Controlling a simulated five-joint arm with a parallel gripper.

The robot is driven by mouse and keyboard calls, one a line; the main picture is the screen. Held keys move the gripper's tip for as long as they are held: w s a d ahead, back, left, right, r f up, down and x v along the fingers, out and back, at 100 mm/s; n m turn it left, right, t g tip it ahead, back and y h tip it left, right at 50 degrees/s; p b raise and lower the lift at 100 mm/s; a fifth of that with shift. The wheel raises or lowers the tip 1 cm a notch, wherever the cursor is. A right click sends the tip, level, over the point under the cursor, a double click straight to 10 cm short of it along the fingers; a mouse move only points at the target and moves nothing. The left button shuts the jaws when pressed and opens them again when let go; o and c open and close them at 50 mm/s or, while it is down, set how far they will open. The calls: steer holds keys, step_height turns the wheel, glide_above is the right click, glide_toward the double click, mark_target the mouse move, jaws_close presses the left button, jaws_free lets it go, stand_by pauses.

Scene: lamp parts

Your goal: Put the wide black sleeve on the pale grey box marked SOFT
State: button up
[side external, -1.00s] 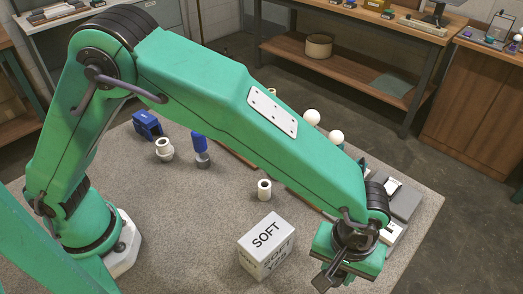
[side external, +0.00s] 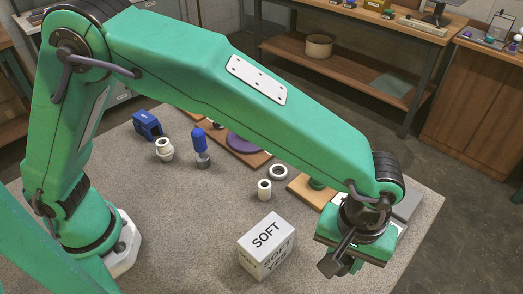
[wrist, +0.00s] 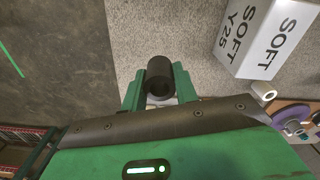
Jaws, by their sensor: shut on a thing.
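The wide black sleeve (wrist: 159,72) is between the green fingers of my gripper (wrist: 159,90) in the wrist view, its open end visible. My gripper (side external: 336,263) is shut on it. In the side view the sleeve is hard to tell from the dark gripper parts. The pale grey box marked SOFT (side external: 267,246) stands on the table, to the left of my gripper in the side view. The box also shows at the upper right of the wrist view (wrist: 262,32), apart from the sleeve. Its top shows bare in the side view.
A small white sleeve (side external: 264,190) stands behind the box. A white ring (side external: 278,172), a blue-topped part (side external: 200,146), a white fitting (side external: 164,149), a blue bracket (side external: 147,124) and a purple disc (side external: 243,143) lie farther back. The speckled table (side external: 190,225) is clear left of the box.

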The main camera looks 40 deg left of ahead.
steer(key=shift+a+r, duration=0.35)
step_height(320, 180, up, 7)
steer(key=n, duration=0.2)
glide_above(267, 235)
steer(key=d, duration=0.1)
steer(key=shift+a, duration=0.6)
steer(key=shift+f, duration=3.7)
steer(key=shift+f, duration=0.15)
steer(key=o, duration=1)
steer(key=shift+c, duration=0.2)
